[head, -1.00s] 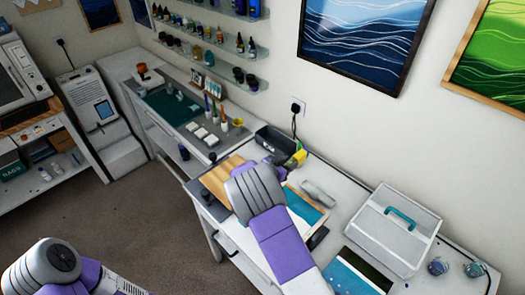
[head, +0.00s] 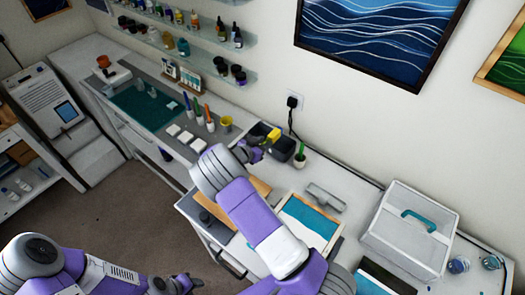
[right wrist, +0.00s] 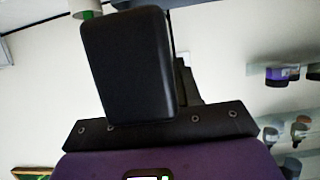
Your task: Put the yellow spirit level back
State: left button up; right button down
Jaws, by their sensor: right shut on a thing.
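The yellow spirit level (head: 273,135) shows as a small yellow and dark piece at the black bin (head: 284,149) against the back wall. My right gripper (head: 256,147) is shut on it at the bin; my arm and the gripper hide part of it. I cannot tell whether the level is inside the bin or just above it. In the right wrist view a large black finger (right wrist: 128,65) fills the middle, and the level cannot be made out. My left gripper (head: 182,286) is low at the bottom left, away from the bench, too small to read.
A framed teal panel (head: 308,222), a grey tool (head: 326,197) and a lidded white box (head: 408,228) lie to the right.

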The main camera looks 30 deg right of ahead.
notch_tip(320, 180, down, 4)
jog(key=shift+f, duration=0.2)
jog(key=shift+w, duration=0.1)
jog(key=shift+f+b, duration=0.5)
jog(key=shift+f, duration=0.1)
jog(key=c, duration=0.8)
grip_release()
jog(key=shift+r+p, duration=0.55)
jog(key=v, duration=1.2)
jog(key=shift+r+b, duration=0.2)
jog(key=shift+b, duration=0.2)
